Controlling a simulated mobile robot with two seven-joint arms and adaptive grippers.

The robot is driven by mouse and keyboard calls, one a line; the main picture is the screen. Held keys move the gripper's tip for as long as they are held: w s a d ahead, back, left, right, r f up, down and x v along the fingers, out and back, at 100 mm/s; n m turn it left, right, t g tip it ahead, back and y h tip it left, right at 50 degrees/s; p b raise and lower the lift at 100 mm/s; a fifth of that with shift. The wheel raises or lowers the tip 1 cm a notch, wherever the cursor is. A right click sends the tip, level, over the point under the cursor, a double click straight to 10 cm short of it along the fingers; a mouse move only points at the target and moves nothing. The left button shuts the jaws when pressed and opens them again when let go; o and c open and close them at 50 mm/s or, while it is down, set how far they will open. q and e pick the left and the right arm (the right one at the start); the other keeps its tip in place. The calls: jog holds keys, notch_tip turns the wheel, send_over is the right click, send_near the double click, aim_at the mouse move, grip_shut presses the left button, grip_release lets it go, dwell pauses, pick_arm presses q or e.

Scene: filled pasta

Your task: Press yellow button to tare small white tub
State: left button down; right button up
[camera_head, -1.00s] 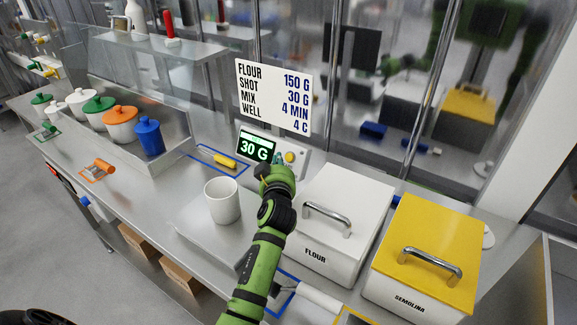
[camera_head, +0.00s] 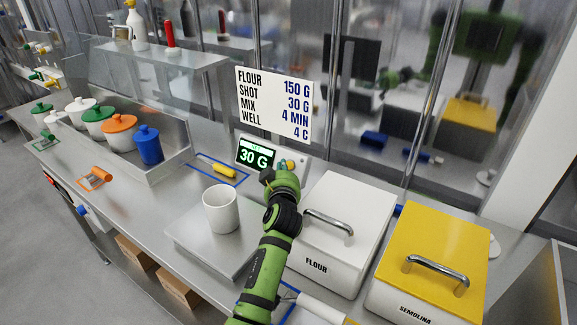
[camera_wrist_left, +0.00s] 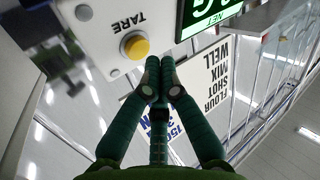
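The small white tub (camera_head: 221,210) stands upright on the scale's plate (camera_head: 188,233). The scale's display (camera_head: 255,154) reads 30 G. The yellow button (camera_head: 291,164) is on the panel right of the display, partly covered by my gripper in the head view. In the left wrist view the yellow button (camera_wrist_left: 136,46) sits beside the word TARE. My left gripper (camera_wrist_left: 160,66) is shut and empty, its fingertips together just beside the button. Whether they touch it, I cannot tell. My right gripper is not in view.
A white FLOUR bin (camera_head: 338,235) and a yellow-lidded SEMOLINA bin (camera_head: 432,250) stand right of the scale. A sign (camera_head: 274,103) stands above the display. A yellow object (camera_head: 224,170) lies in a blue outline left of it. Lidded pots (camera_head: 120,133) stand at the left.

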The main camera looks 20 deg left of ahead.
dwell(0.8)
pick_arm(q)
jog(key=shift+w+f+b, duration=0.2)
jog(key=shift+w+b, duration=0.15)
jog(key=shift+b, duration=0.2)
jog(key=shift+w+d+f+b, duration=0.1)
jog(key=shift+w+f+b, duration=0.1)
jog(key=shift+b, duration=0.2)
dwell(0.3)
jog(key=shift+w+d+f+b, duration=0.1)
jog(key=shift+w+f+b, duration=0.1)
jog(key=shift+b, duration=0.25)
dwell(0.8)
jog(key=shift+s+p, duration=0.6)
jog(key=shift+p, duration=0.05)
